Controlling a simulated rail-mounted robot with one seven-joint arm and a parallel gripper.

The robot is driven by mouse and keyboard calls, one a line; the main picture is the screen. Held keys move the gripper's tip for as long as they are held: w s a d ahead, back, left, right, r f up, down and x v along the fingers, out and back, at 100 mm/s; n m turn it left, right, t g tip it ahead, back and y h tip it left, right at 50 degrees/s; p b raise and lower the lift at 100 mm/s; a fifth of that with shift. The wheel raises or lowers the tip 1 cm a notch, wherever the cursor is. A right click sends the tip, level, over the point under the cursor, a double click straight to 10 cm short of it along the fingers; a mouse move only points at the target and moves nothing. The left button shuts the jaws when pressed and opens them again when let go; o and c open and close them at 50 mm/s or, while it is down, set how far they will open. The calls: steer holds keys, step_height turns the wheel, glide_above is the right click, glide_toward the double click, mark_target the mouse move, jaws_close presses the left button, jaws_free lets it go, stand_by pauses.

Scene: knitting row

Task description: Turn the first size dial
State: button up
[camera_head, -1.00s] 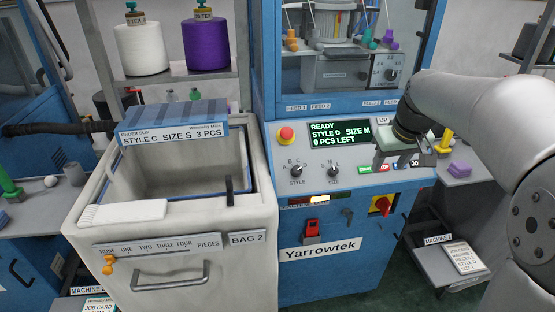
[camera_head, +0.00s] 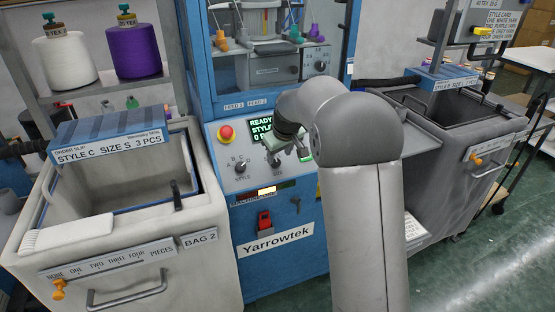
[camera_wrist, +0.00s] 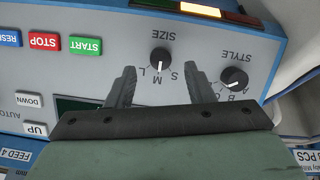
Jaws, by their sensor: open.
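The Yarrowtek machine's sloped panel has a dark round size dial (camera_head: 275,161) with a white pointer line. In the wrist view the size dial (camera_wrist: 160,57) shows upside down, its pointer toward the M mark. My gripper (camera_wrist: 161,72) is open and empty, its two fingers apart over the panel with the dial seen just beyond and between the tips. In the head view my gripper (camera_head: 296,146) is beside the dial, to its upper right. The display (camera_head: 262,128) is partly hidden by my arm.
The style dial (camera_wrist: 233,79) is close beside the size dial. START (camera_wrist: 86,46), STOP (camera_wrist: 45,41) and a red emergency button (camera_head: 226,133) are also on the panel. A white bin (camera_head: 105,255) stands at left, a grey bin (camera_head: 450,150) at right.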

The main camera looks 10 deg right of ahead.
mark_target(277, 162)
steer(key=shift+x, duration=2.2)
steer(key=c, duration=1)
steer(key=m+y+b, duration=0.1)
steer(key=m, duration=0.2)
steer(key=shift+m+y+b, duration=0.6)
steer(key=shift+m+b, duration=0.15)
steer(key=shift+m, duration=1.85)
